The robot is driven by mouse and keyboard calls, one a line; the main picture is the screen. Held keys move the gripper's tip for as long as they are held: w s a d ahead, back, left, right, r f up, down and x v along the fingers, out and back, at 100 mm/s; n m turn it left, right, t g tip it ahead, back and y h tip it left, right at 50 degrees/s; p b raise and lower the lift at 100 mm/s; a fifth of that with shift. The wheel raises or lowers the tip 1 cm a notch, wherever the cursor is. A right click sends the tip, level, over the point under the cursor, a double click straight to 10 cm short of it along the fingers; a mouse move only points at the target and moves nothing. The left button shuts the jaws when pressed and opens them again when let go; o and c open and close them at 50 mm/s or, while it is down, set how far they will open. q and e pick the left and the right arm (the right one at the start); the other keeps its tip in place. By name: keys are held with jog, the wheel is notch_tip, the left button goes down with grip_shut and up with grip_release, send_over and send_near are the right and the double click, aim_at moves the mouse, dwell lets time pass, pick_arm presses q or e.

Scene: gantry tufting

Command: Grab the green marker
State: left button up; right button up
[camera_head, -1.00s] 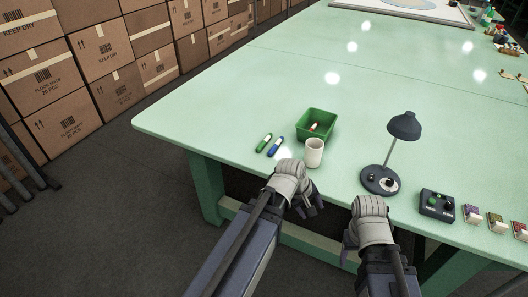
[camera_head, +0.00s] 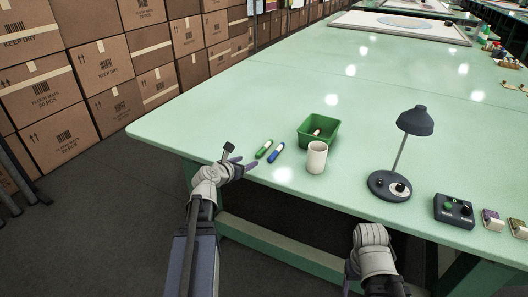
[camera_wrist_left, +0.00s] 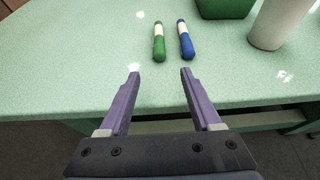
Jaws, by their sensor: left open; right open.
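The green marker (camera_head: 264,149) lies on the green table near its front edge, left of a blue marker (camera_head: 277,153). In the left wrist view the green marker (camera_wrist_left: 159,42) has a white band and lies beyond the fingertips, between their lines. The blue marker (camera_wrist_left: 186,40) lies just right of it. My left gripper (camera_head: 230,158) is open and empty at the table's edge, left of the green marker and apart from it. Its two purple fingers (camera_wrist_left: 159,75) show spread in the wrist view. My right gripper is below the table's front edge, its fingers hidden behind its wrist (camera_head: 371,240).
A white cup (camera_head: 317,158) and a green bin (camera_head: 302,134) holding a small item stand right of the markers. A dark desk lamp (camera_head: 390,184) and a button box (camera_head: 454,212) are further right. The table (camera_head: 215,115) is clear left of and behind the markers.

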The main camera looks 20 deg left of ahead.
aim_at(257, 156)
pick_arm(q)
jog(key=shift+b+x, duration=1.25)
jog(key=shift+x, duration=2.65)
jog(key=shift+r, duration=0.15)
jog(key=shift+c, duration=0.4)
grip_shut()
